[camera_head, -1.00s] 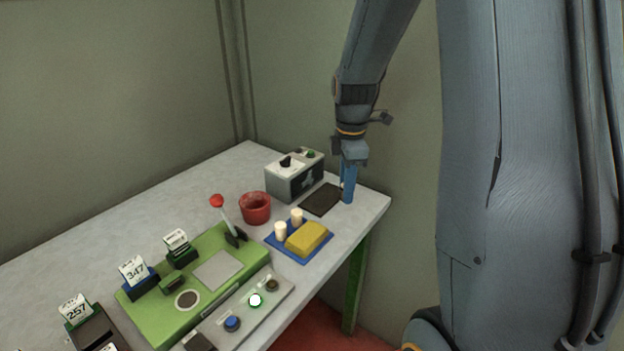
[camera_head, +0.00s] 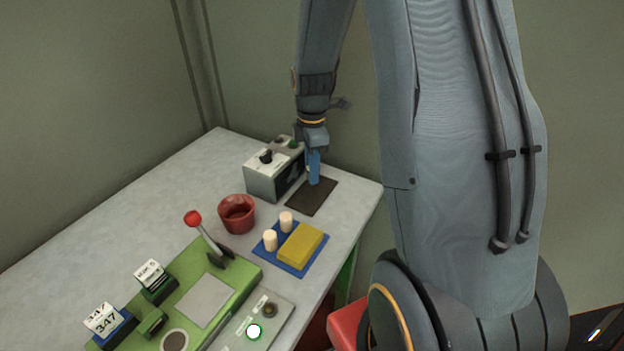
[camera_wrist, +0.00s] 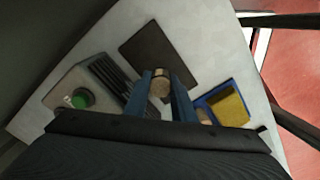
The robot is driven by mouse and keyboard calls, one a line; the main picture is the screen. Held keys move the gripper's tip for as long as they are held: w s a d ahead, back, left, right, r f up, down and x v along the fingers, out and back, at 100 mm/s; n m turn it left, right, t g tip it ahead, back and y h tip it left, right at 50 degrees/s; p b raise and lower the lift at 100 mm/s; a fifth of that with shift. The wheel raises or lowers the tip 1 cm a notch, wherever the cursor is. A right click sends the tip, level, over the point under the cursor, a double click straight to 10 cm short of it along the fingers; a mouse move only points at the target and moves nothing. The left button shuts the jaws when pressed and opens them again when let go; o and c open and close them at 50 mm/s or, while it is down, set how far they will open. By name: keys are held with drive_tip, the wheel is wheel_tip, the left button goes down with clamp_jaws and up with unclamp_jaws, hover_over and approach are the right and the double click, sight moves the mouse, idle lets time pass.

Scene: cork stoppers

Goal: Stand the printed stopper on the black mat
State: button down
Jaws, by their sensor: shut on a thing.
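My gripper (camera_head: 313,183) points down over the dark mat (camera_head: 311,201), near its back part. In the wrist view my blue fingers are shut on a tan cork stopper (camera_wrist: 160,85), and the mat (camera_wrist: 142,45) shows behind and beyond it. The stopper is hidden by the fingers in the head view. I cannot make out any print on it, nor whether its lower end touches the mat. Two pale stoppers, one nearer (camera_head: 270,240) and one farther (camera_head: 286,222), stand upright on a blue tray (camera_head: 297,268).
A grey box with knobs (camera_head: 262,180) stands close to the left of the mat. A yellow block (camera_head: 300,243) lies on the blue tray. A red cup (camera_head: 237,214), a green panel with a red-knobbed lever (camera_head: 194,219) and number cards (camera_head: 103,321) are farther left. The table's back left is clear.

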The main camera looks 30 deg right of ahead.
drive_tip(key=shift+f+p, duration=0.55)
drive_tip(key=shift+f, duration=1.5)
drive_tip(key=shift+f, duration=0.15)
drive_tip(key=c, duration=1.5)
unclamp_jaws()
